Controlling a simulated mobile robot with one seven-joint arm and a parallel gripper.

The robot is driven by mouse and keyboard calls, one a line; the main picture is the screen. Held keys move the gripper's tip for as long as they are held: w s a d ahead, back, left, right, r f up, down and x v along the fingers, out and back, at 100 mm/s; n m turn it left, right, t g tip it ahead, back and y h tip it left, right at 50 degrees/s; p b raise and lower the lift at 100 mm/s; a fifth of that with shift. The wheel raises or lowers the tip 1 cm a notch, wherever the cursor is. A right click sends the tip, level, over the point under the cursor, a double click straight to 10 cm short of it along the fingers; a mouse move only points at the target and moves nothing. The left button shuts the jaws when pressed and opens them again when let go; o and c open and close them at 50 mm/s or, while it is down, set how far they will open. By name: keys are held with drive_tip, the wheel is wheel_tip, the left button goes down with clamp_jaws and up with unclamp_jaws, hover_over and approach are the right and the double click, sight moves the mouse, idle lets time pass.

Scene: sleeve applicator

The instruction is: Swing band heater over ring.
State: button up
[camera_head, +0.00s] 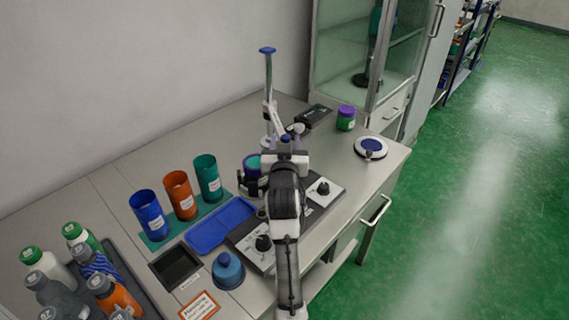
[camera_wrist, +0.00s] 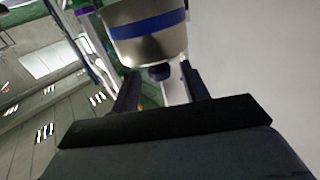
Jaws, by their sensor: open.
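My gripper (camera_head: 286,152) is over the back of the applicator's grey base plate (camera_head: 328,190), near the upright column (camera_head: 268,75) with its blue top. In the wrist view my gripper (camera_wrist: 162,88) is open, with a dark finger on each side of a small dark blue knob (camera_wrist: 160,72). The knob is on a silver cylinder with a blue band (camera_wrist: 147,27), which looks like the heater head; I cannot tell whether the fingers touch it. A blue part (camera_head: 285,138) shows just beyond my gripper in the head view. My arm hides much of the base, and I cannot make out the ring.
A purple-and-teal container (camera_head: 252,166) stands left of my gripper. Blue, orange and teal cups (camera_head: 181,194), a blue tray (camera_head: 220,224) and several bottles (camera_head: 85,265) fill the left. A purple-lidded jar (camera_head: 346,118) and a round white device (camera_head: 370,148) stand right.

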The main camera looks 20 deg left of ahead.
drive_tip(key=b+v, duration=0.2)
drive_tip(key=v, duration=0.9)
drive_tip(key=shift+s+b, duration=0.2)
drive_tip(key=shift+b, duration=0.15)
drive_tip(key=shift+d, duration=0.1)
